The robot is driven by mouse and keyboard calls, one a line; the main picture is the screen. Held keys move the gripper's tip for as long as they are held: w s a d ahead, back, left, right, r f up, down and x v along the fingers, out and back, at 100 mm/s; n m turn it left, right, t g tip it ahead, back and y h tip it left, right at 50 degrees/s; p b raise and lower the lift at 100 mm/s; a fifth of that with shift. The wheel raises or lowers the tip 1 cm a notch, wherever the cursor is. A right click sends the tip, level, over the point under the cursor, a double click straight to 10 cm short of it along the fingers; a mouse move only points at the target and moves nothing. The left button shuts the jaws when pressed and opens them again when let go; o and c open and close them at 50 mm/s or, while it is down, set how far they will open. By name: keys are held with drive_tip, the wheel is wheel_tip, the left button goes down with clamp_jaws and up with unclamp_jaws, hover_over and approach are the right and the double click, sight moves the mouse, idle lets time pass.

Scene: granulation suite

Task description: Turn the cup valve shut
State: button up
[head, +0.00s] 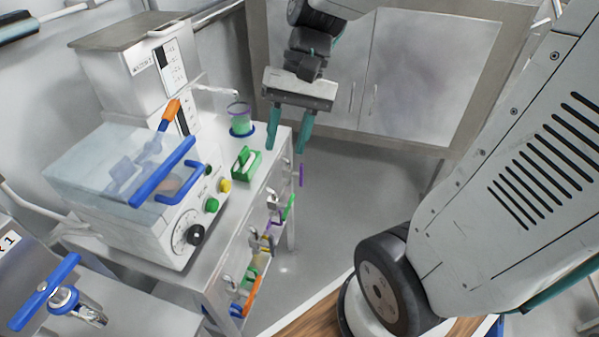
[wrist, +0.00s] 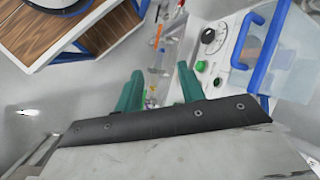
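A clear cup (head: 240,119) with a purple rim, greenish contents and a blue base stands on the bench beneath a thin spout (head: 216,90). The spout comes from a grey machine (head: 135,75). An orange lever (head: 170,114) stands tilted at this machine's front, beside the spout. I cannot tell for certain that it is the cup valve's handle. My gripper (head: 289,138) is open and empty, with teal fingers pointing down, to the right of the cup and apart from it. The wrist view shows its two fingers (wrist: 160,88) spread, with nothing between them.
A white box machine (head: 170,215) with a clear lid and blue handles stands in front of the lever. Another blue-handled valve (head: 62,298) is at lower left. Floor (head: 340,200) right of the bench is clear.

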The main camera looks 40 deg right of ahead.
drive_tip(key=w+d+f+m+t+y, duration=0.2)
drive_tip(key=w+d+f+m+y, duration=0.35)
drive_tip(key=w+f, duration=0.3)
drive_tip(key=w+d+f+m+t+y, duration=0.35)
drive_tip(key=w+d+f+m, duration=0.25)
drive_tip(key=w+f, duration=0.3)
drive_tip(key=w+d+f+m+t+h, duration=0.1)
drive_tip(key=d+f+m+t, duration=0.5)
drive_tip(key=f, duration=0.6)
drive_tip(key=w+d+f+m+t+h, duration=0.1)
drive_tip(key=d+f+m+t+h, duration=0.1)
drive_tip(key=d+f+m+t, duration=0.75)
drive_tip(key=n+g, duration=0.3)
drive_tip(key=g, duration=0.2)
hover_over(301, 186)
drive_tip(key=shift+w+d+f, duration=0.15)
drive_tip(key=shift+f, duration=0.45)
drive_tip(key=shift+w+d+f, duration=0.15)
drive_tip(key=shift+f, duration=0.4)
clamp_jaws()
